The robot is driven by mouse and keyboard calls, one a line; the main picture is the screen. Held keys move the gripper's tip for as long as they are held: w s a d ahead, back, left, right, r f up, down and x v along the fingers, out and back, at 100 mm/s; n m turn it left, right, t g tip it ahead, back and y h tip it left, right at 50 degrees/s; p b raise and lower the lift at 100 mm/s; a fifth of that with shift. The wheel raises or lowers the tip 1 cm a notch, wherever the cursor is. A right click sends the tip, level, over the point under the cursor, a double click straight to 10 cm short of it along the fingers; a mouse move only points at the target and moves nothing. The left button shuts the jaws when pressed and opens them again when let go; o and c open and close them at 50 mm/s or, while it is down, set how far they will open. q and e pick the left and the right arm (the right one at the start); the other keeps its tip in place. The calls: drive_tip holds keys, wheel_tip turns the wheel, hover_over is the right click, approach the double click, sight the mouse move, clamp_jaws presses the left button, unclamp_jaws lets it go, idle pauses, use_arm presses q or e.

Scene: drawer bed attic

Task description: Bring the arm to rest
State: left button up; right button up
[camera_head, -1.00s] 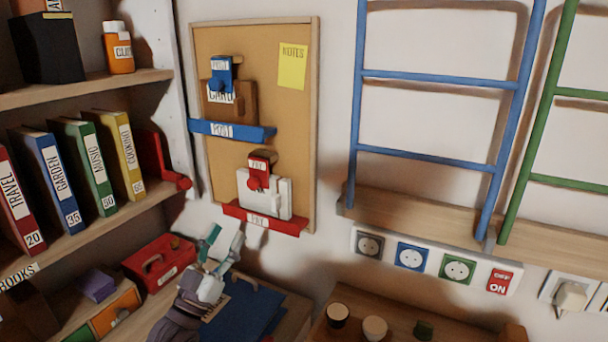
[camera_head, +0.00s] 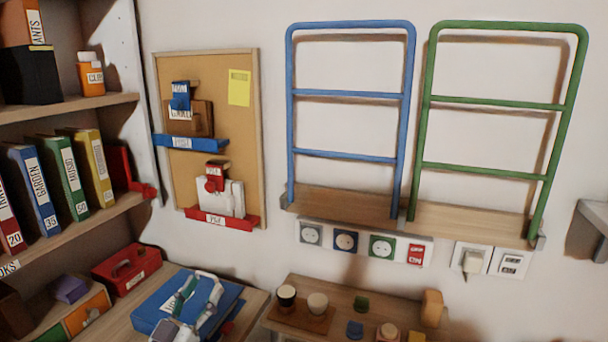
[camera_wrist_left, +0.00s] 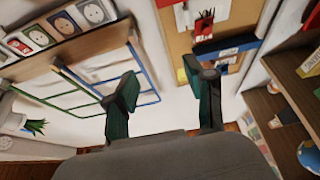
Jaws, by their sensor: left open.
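My left gripper (camera_head: 197,289) is low in the head view, seen in front of a blue binder or folder (camera_head: 226,305) on the wooden desk. Its two green-padded fingers stand apart with nothing between them. In the left wrist view the open fingers (camera_wrist_left: 165,88) point toward the wall, with the cork board (camera_wrist_left: 178,47) beyond them. I cannot tell the exact height of the gripper above the desk. My right gripper is in neither view.
A shelf with labelled binders (camera_head: 62,178) stands at left, with a red box (camera_head: 126,268) below. The cork board (camera_head: 245,150) carries blue and red trays. Blue (camera_head: 346,94) and green (camera_head: 497,104) racks hang at right. A low table (camera_head: 345,293) holds cups and small blocks.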

use_arm(q)
drive_tip(key=s+d+f+g+y, duration=0.2)
drive_tip(key=s+f+g, duration=0.25)
drive_tip(key=f, duration=0.35)
drive_tip(key=s+d+f+g+y, duration=0.2)
drive_tip(key=s+f+g, duration=0.2)
drive_tip(key=s+f, duration=0.25)
drive_tip(key=s+a+f+n+g+y, duration=0.15)
drive_tip(key=s+f+g, duration=0.3)
drive_tip(key=s, duration=0.75)
drive_tip(key=s+a+f+g+y, duration=0.25)
drive_tip(key=s+f+g, duration=0.2)
drive_tip(key=s, duration=0.65)
wheel_tip(320, 180, down, 25)
drive_tip(key=s+g+p, duration=0.2)
drive_tip(key=s+a+f+p, duration=0.1)
drive_tip(key=s+a+f, duration=0.2)
drive_tip(key=s+f, duration=1)
drive_tip(key=s, duration=0.3)
drive_tip(key=shift+f+g, duration=0.3)
drive_tip(key=shift+g, duration=0.05)
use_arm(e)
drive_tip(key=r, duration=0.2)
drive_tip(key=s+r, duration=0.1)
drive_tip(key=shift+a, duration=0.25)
